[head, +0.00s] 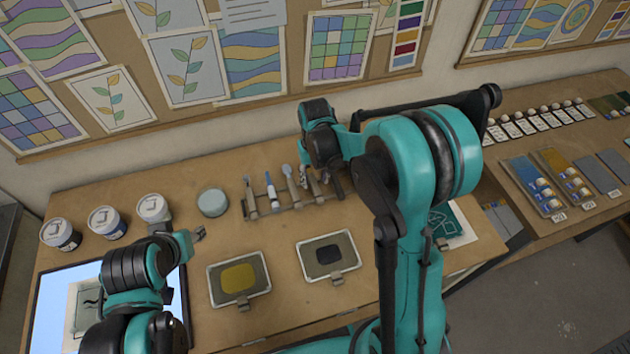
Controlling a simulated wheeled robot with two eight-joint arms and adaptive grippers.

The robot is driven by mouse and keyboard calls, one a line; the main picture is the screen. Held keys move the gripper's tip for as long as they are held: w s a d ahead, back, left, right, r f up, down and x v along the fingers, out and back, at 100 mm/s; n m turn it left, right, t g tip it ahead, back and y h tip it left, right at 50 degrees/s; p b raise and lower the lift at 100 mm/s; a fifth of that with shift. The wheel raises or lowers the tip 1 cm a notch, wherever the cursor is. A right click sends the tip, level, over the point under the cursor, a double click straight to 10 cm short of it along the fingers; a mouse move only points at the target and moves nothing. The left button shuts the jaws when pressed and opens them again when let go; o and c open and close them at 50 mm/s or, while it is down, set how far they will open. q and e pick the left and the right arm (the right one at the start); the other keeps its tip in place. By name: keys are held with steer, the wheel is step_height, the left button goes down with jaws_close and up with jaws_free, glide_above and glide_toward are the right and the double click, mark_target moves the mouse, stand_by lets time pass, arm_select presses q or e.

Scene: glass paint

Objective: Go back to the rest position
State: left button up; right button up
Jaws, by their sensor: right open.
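My right arm rises from the lower middle and bends over the bench. Its gripper (324,180) points down by the right end of a tool rack (285,208); it is open and partly hidden by its own wrist. I cannot tell whether it touches the rack or tools. My left arm is low at the left, over a lit panel (48,305) with a sheet on it. My left gripper (197,236) shows only as a small dark tip near the jars, and its jaws are not clear.
Several white-lidded jars (105,222) and a round pale pot (212,202) stand at the back left. A tray with yellow paint (262,288) and a tray with dark paint (347,265) lie in front of the rack. A second bench (555,140) with samples is at the right.

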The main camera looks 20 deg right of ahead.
step_height(320, 180, up, 10)
stand_by(0.3)
steer(key=s+d+f+t+b, duration=0.1)
steer(key=s+t+b, duration=0.2)
steer(key=s, duration=0.5)
steer(key=s+d+f+t+b, duration=0.1)
steer(key=s+t+b, duration=0.3)
steer(key=s, duration=0.4)
steer(key=shift+s+d+f, duration=0.4)
steer(key=shift+f, duration=0.05)
